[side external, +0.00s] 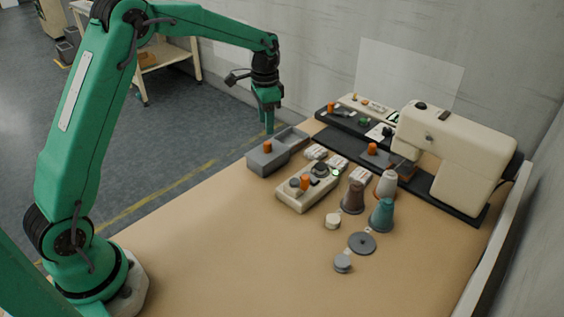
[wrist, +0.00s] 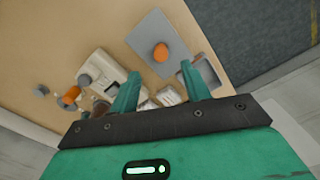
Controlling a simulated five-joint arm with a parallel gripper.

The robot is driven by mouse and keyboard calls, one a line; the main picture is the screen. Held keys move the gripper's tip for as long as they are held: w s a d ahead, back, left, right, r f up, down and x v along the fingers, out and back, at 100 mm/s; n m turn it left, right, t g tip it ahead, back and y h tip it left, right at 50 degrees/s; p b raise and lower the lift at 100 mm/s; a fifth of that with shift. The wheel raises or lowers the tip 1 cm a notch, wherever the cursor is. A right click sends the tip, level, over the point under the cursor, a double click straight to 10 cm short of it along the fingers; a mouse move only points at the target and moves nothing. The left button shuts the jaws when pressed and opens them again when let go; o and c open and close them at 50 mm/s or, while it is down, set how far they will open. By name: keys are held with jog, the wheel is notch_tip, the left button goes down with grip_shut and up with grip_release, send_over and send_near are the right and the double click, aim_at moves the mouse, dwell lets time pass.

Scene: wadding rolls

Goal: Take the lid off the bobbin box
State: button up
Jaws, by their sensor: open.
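A grey box, which looks like the bobbin box (side external: 262,168), stands at the left back edge of the tan table. Its grey lid (wrist: 142,42) carries an orange knob (side external: 267,147) and covers the nearer part. An open grey compartment (side external: 291,136) shows at the far end. In the wrist view the orange knob (wrist: 161,52) lies beyond the fingertips, a little above the space between them. My gripper (side external: 268,129) points down, open and empty, above the box's far end. It also shows in the wrist view (wrist: 160,70). Whether a fingertip touches the box is unclear.
Thread cones (side external: 381,215), grey discs (side external: 362,243) and a sewing machine (side external: 455,150) stand farther right. The table front is clear.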

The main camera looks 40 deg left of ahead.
aim_at(267, 143)
jog(key=shift+f, duration=1.3)
jog(key=shift+w+f, duration=0.1)
jog(key=shift+f, duration=2.5)
grip_shut()
